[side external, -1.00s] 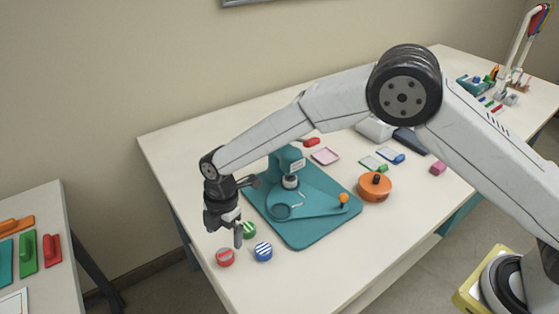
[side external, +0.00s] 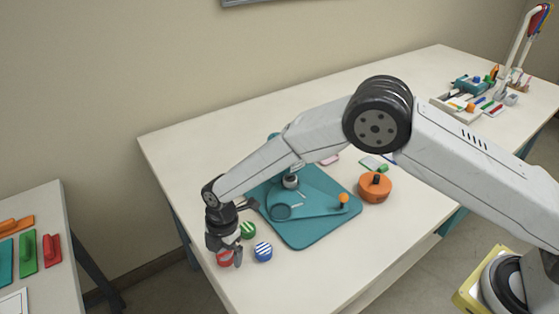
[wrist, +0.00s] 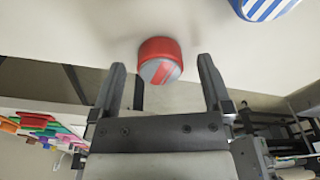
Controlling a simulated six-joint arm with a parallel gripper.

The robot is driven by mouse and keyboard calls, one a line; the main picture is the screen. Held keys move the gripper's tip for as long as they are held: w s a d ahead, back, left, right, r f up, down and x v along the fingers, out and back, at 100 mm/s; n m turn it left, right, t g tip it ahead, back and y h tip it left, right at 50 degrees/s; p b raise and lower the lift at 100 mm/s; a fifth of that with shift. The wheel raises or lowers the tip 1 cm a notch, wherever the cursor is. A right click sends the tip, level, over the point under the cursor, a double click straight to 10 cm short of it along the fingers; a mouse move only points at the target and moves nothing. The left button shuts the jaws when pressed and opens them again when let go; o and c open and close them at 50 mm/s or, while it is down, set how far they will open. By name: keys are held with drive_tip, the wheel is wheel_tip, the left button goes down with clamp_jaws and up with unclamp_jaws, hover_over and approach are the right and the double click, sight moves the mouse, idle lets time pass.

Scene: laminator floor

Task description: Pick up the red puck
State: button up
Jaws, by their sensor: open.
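The red puck (side external: 224,258) stands near the table's front left edge, partly hidden behind my gripper in the side view. In the wrist view the red puck (wrist: 160,61) has a grey top with a red stripe and shows just beyond and between the fingertips. My gripper (side external: 226,264) is low over the table at the puck, pointing down. In the wrist view my gripper (wrist: 162,70) is open, with a finger to each side of the puck and a gap on both sides. I cannot tell how far down the fingers reach around it.
A blue striped puck (side external: 263,251) is close on the right, and a green striped puck (side external: 247,230) is just behind. A teal machine base (side external: 305,235) lies behind them, with an orange round piece (side external: 375,188) to its right. The table's left edge is close.

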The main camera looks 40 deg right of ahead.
idle(0.5)
drive_tip(key=c, duration=1.3)
drive_tip(key=shift+c, duration=0.2)
drive_tip(key=shift+r, duration=0.85)
drive_tip(key=s+d+r, duration=0.6)
drive_tip(key=s+r, duration=0.5)
drive_tip(key=s, duration=0.1)
drive_tip(key=shift+s+d, duration=0.2)
drive_tip(key=shift+d, duration=0.1)
drive_tip(key=shift+r, duration=0.1)
